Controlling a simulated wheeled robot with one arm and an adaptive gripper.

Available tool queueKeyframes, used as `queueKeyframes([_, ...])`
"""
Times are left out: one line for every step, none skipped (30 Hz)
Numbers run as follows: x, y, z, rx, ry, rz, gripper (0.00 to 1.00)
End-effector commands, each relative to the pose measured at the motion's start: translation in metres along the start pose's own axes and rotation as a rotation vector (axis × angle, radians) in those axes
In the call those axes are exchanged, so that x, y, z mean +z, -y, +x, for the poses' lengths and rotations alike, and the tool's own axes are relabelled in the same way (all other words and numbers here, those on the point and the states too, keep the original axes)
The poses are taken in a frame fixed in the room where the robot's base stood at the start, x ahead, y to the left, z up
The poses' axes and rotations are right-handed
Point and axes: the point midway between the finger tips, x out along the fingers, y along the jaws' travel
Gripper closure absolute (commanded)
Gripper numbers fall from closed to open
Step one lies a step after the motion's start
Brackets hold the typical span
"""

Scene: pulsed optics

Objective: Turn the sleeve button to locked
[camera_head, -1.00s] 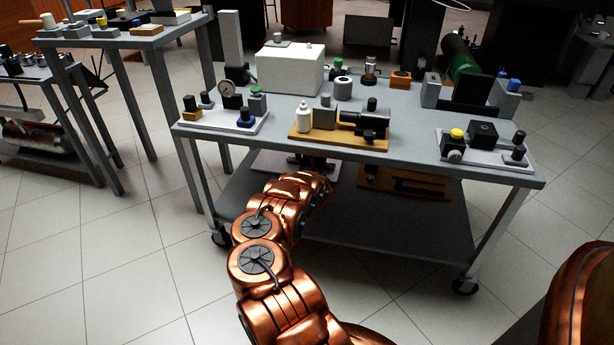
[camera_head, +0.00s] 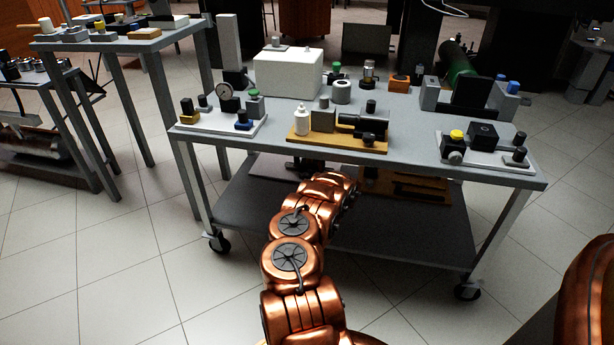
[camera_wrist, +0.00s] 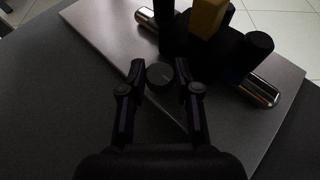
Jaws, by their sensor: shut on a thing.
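In the wrist view a small round dark knob (camera_wrist: 160,75) with a pale line across its top stands at the near edge of a flat board (camera_wrist: 100,28). It may be the sleeve button; I read no label or locked mark. My gripper (camera_wrist: 160,71) has its two fingertips on either side of the knob and is shut on it. Just beyond it are dark upright cylinders, a yellow-orange block (camera_wrist: 208,17) and a shiny metal bar (camera_wrist: 262,91). In the head view my arm reaches under the cart's top, and my gripper is hidden there.
The grey cart top (camera_head: 270,138) overhangs the lower shelf (camera_head: 250,215), leaving limited height around my arm. A brown board (camera_head: 425,185) lies on that shelf to the right. The cart top holds a white box (camera_head: 288,75) and several optics boards. Another table stands at the left.

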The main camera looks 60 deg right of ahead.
Motion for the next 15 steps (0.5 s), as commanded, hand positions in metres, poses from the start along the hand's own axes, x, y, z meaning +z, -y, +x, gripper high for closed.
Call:
queueKeyframes([-0.0059, 0.0051, -0.0030, -0.006, -0.008, 0.002, 1.00])
queueKeyframes([-0.0060, 0.0048, -0.0029, -0.005, -0.009, 0.002, 1.00])
queueKeyframes([-0.0061, 0.0045, -0.0028, -0.004, -0.009, 0.002, 1.00])
queueKeyframes([-0.0062, 0.0044, -0.0027, -0.003, -0.009, 0.002, 1.00])
queueKeyframes([-0.0063, 0.0043, -0.0027, -0.004, -0.009, 0.002, 1.00])
queueKeyframes([-0.0064, 0.0043, -0.0027, -0.004, -0.010, 0.002, 1.00])
queueKeyframes([-0.0064, 0.0043, -0.0027, -0.004, -0.010, 0.002, 1.00])
queueKeyframes([-0.0065, 0.0042, -0.0027, -0.004, -0.010, 0.002, 1.00])
queueKeyframes([-0.0066, 0.0042, -0.0026, -0.004, -0.010, 0.002, 1.00])
queueKeyframes([-0.0068, 0.0040, -0.0026, -0.004, -0.010, 0.002, 0.67])
queueKeyframes([-0.0066, 0.0041, -0.0026, -0.004, -0.010, 0.002, 0.64])
queueKeyframes([-0.0063, 0.0040, -0.0024, -0.004, -0.010, 0.001, 0.60])
queueKeyframes([-0.0060, 0.0038, -0.0023, -0.003, -0.009, 0.001, 0.57])
queueKeyframes([-0.0057, 0.0035, -0.0021, -0.003, -0.009, 0.001, 0.53])
queueKeyframes([-0.0050, 0.0026, -0.0015, -0.001, -0.008, 0.000, 0.49])
